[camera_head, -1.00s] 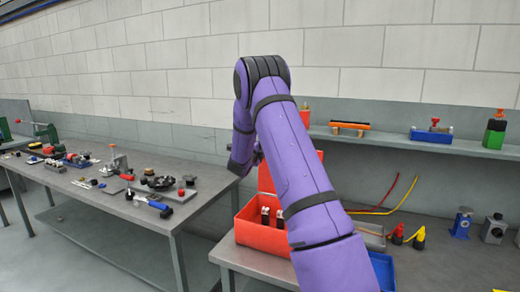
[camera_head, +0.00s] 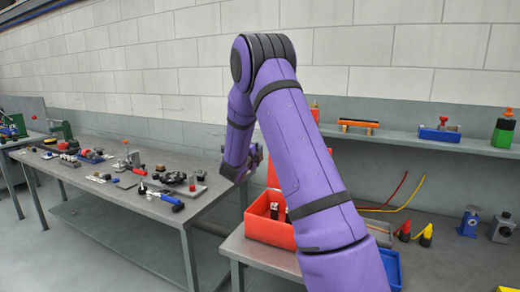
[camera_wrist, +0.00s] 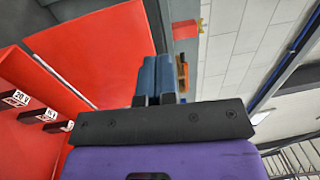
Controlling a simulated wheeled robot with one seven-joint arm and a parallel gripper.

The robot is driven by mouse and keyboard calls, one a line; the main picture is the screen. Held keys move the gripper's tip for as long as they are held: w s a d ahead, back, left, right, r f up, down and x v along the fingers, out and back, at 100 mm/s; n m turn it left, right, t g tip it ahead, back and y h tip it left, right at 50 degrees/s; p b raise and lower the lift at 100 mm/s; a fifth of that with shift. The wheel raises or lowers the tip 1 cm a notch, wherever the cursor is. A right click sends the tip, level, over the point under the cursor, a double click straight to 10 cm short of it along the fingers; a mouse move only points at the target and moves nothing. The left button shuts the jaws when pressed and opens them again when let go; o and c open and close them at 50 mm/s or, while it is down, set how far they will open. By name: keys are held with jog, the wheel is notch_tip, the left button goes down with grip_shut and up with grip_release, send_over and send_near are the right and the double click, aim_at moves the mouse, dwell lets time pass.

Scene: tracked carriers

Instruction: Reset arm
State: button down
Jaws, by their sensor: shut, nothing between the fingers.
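My purple arm crosses the middle of the head view, bent at a high elbow with its forearm hanging down. My gripper is partly visible in the head view (camera_head: 254,160), behind the forearm and near the red box. In the wrist view its two blue-grey fingers (camera_wrist: 156,80) lie side by side, shut, with nothing between them. The open red box (camera_head: 262,228) stands on the right bench, partly hidden by my arm. The wrist view shows the box's red wall (camera_wrist: 100,45) close beside the gripper, with several dark, white-labelled items (camera_wrist: 50,114) inside.
A long grey bench (camera_head: 150,208) on the left holds many small tools. The right bench (camera_head: 440,265) carries a blue tray (camera_head: 390,268), red and yellow cones (camera_head: 426,236) and a blue device (camera_head: 468,222). A shelf (camera_head: 400,137) runs above it.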

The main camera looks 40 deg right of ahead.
jog(key=shift+s+a, duration=0.15)
jog(key=shift+a, duration=0.1)
jog(key=shift+r, duration=0.1)
jog(key=s+a+r+n+t+y, duration=0.1)
jog(key=a+r+n+t+y, duration=0.2)
jog(key=a+r+n+y, duration=0.4)
jog(key=s+a+r+n+t+y, duration=0.25)
jog(key=a+r+n+y, duration=0.2)
jog(key=a, duration=0.55)
jog(key=s+a+r+n+y, duration=0.3)
jog(key=s+a+n+y, duration=0.1)
jog(key=s+a+n, duration=0.3)
jog(key=s+a+f+n+g, duration=0.1)
jog(key=s+a+n+g, duration=0.1)
jog(key=s, duration=0.7)
jog(key=s+a+f+n+g+y, duration=0.1)
jog(key=s+a+n+g, duration=0.2)
jog(key=s+n, duration=0.3)
jog(key=s+a+f+n+g+y, duration=0.1)
jog(key=s+a+n, duration=0.3)
jog(key=s, duration=1)
jog(key=shift+s+f+n+g, duration=0.25)
jog(key=shift+f+n+g, duration=0.2)
jog(key=shift+f+g, duration=0.25)
